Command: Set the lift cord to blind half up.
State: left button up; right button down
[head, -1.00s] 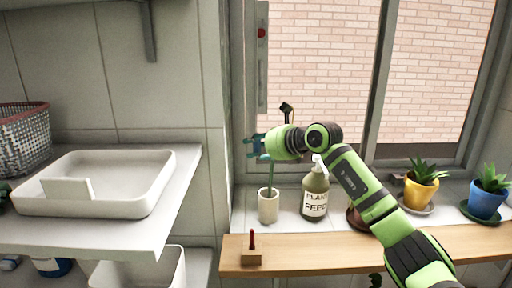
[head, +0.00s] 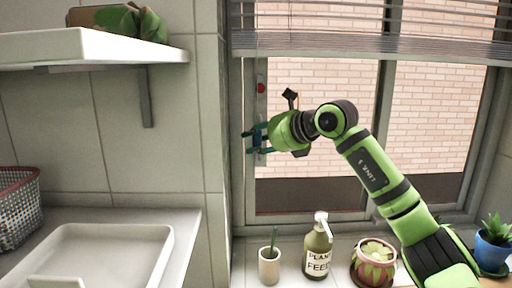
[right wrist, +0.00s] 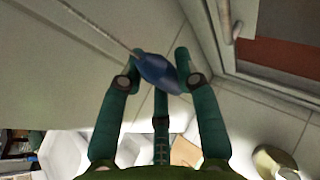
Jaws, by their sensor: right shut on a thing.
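The window blind (head: 370,42) hangs across the top of the window in the head view, its slats stacked closely at the bottom rail. My right gripper (head: 254,141) is at the window's left edge, below the blind. In the right wrist view my right gripper (right wrist: 158,75) is shut on the blue cord knob (right wrist: 155,70). The thin lift cord (right wrist: 95,30) runs from the knob to the upper left. In the head view the knob and cord cannot be made out. My left gripper is in neither view.
A grey vertical strip with a red mark (head: 261,88) is just above my gripper. On the sill below stand a cream cup (head: 269,268), a plant feed bottle (head: 318,254) and potted plants (head: 374,264). A shelf (head: 95,47) juts out at upper left.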

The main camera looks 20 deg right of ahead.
jog(key=shift+r, duration=0.15)
jog(key=c, duration=0.9)
grip_release()
jog(key=shift+o, duration=0.2)
jog(key=shift+w+a, duration=0.1)
jog(key=shift+s+d, duration=0.2)
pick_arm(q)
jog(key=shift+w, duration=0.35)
pick_arm(e)
jog(key=v, duration=1.1)
jog(key=shift+s, duration=0.2)
